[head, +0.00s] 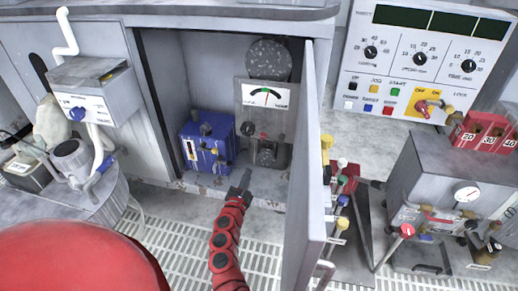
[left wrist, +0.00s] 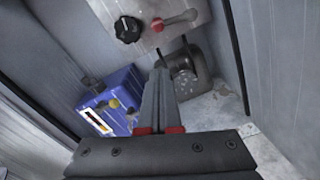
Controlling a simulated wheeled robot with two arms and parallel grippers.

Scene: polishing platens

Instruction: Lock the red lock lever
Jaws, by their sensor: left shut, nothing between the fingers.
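A small red lever (head: 264,136) sits on the grey gauge panel (head: 281,97) inside the open cabinet, right of a black knob (head: 248,128). In the left wrist view the red lever (left wrist: 174,21) lies slanted beside the black knob (left wrist: 128,29). My left gripper (head: 246,177) is shut and empty, below and in front of the panel. In the left wrist view its fingertips (left wrist: 160,66) are together, apart from the lever. Whether the lever is locked I cannot tell. My right gripper is not in view.
A blue box (head: 207,142) stands left of the panel in the cabinet. The open cabinet door (head: 308,160) stands close on the right. A metal block (left wrist: 187,72) sits under the lever. A control panel (head: 420,60) and a grey gauge box (head: 445,185) are further right.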

